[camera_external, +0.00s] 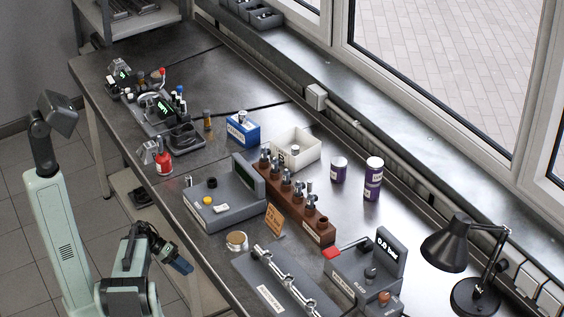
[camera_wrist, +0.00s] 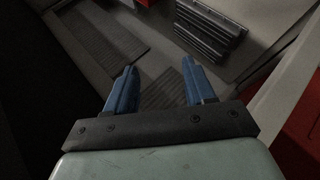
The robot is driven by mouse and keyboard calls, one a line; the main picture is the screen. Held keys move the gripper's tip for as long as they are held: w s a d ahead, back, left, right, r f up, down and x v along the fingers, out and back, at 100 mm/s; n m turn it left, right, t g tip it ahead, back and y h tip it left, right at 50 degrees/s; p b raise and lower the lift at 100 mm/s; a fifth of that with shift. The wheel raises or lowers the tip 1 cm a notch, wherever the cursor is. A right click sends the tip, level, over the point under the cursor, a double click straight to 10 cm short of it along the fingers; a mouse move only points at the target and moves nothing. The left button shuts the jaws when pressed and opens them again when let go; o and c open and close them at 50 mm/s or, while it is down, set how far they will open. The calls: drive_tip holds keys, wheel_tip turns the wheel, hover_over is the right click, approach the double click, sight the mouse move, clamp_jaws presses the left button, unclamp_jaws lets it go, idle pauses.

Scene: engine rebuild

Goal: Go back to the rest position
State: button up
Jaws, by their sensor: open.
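My gripper (camera_external: 179,263) shows at the lower left of the external view, beside the front edge of the workbench (camera_external: 150,202) and apart from everything on it. In the wrist view its two blue fingers (camera_wrist: 157,90) are spread, with nothing between them. The wrist view looks past the fingers onto a dim area with dark ribbed panels (camera_wrist: 205,30), a grey surface and red parts at the edges. My arm is folded low by its column.
The bench's far left part has clear areas.

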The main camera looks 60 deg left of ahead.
drive_tip(key=d+f+g+y, duration=0.1)
drive_tip(key=d+f+g, duration=0.3)
drive_tip(key=d+f, duration=0.45)
drive_tip(key=d+f+g, duration=0.4)
drive_tip(key=d+f, duration=0.1)
drive_tip(key=d, duration=0.7)
drive_tip(key=s+d+f+m+g+y, duration=0.4)
drive_tip(key=s+d+f+y, duration=0.3)
drive_tip(key=s+d+f, duration=0.2)
drive_tip(key=shift+s+d+f+g, duration=0.4)
drive_tip(key=shift+s+d+g, duration=0.25)
drive_tip(key=shift+d, duration=0.35)
